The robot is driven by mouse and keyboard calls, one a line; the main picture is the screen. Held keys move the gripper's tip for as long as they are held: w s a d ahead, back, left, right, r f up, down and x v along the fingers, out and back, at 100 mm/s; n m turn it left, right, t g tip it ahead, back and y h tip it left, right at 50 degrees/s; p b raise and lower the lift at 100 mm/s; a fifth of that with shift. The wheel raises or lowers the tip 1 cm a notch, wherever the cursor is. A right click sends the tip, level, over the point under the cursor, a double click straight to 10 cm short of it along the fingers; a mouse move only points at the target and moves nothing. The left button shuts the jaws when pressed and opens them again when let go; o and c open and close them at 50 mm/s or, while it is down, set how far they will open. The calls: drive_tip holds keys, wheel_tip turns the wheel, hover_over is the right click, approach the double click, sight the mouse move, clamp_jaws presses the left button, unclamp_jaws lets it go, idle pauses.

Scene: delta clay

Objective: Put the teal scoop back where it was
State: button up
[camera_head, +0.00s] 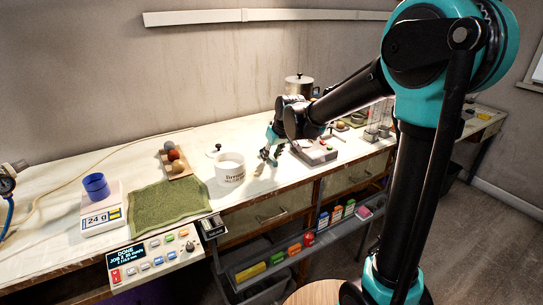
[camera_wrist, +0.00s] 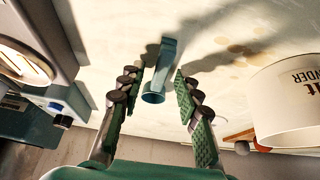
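The teal scoop (camera_wrist: 160,70) shows in the wrist view on the pale bench top, between the tips of my gripper (camera_wrist: 161,76). There is a visible gap between the scoop and each finger, so my gripper is open around it and not closed on it. In the head view my gripper (camera_head: 271,148) is low over the bench, just right of a white powder tub (camera_head: 230,168). The tub also shows at the right of the wrist view (camera_wrist: 295,105). I cannot pick out the scoop clearly in the head view.
A grey device (camera_head: 315,150) stands close right of my gripper. Left of the tub are a green towel (camera_head: 170,206), a wooden holder with balls (camera_head: 178,170) and a scale (camera_head: 102,215) reading 24 g under a blue cup (camera_head: 96,185). A control panel (camera_head: 155,258) reads DONE.

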drive_tip(key=shift+r, duration=0.1)
drive_tip(key=v, duration=1.2)
drive_tip(key=s+d+f+m+h, duration=0.3)
drive_tip(key=s+d+f+m, duration=0.3)
drive_tip(key=s+d+f, duration=1.5)
drive_tip(key=shift+d+f+m, duration=0.25)
drive_tip(key=shift+d+m, duration=0.15)
drive_tip(key=shift+d, duration=0.05)
